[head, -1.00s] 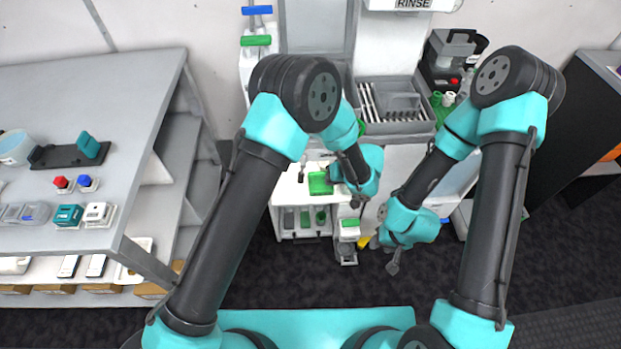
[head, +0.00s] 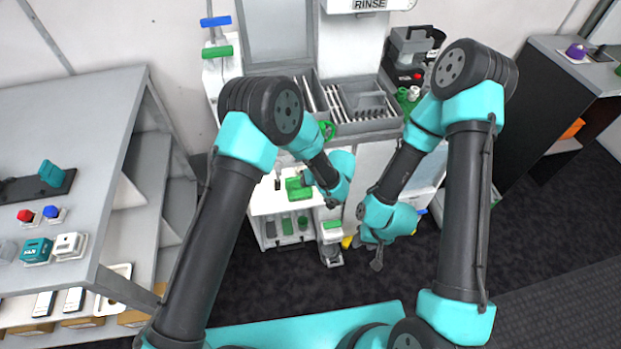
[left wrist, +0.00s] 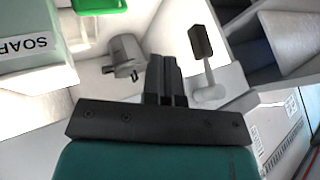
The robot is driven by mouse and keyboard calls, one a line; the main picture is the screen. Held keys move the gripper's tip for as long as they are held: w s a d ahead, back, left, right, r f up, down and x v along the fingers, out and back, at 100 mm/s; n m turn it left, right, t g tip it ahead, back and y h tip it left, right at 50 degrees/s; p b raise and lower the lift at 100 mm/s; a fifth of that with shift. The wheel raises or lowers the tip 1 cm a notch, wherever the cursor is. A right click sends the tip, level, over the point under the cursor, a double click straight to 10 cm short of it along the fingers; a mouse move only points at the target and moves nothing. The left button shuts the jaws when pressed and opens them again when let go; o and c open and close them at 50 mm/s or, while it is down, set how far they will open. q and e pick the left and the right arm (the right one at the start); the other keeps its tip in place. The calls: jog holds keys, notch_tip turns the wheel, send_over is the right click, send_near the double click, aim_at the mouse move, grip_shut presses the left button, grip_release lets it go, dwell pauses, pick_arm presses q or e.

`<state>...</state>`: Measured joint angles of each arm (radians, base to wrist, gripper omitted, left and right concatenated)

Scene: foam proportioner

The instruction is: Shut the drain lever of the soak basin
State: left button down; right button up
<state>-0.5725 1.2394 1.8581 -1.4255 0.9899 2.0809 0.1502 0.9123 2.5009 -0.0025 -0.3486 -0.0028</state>
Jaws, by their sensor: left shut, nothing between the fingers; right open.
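My left gripper (left wrist: 163,62) is shut and empty between the two, with a visible gap to the black grip. In the head view my left gripper (head: 334,202) is beside the white bench. My right gripper (head: 377,264) is open and empty, low over the floor.
The white bench (head: 272,203) carries a green item (head: 299,188). A grey tray of tools (head: 362,103) is behind. A grey shelf table (head: 95,110) is at left and a dark cabinet (head: 525,110) at right. Dark floor (head: 480,245) lies open at the lower right.

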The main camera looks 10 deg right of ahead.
aim_at(278, 180)
pick_arm(q)
jog(key=w+a+f, duration=0.1)
jog(key=a+f, duration=0.2)
jog(key=a, duration=0.3)
jog(key=shift+w+a, duration=0.2)
jog(key=shift+w, duration=0.1)
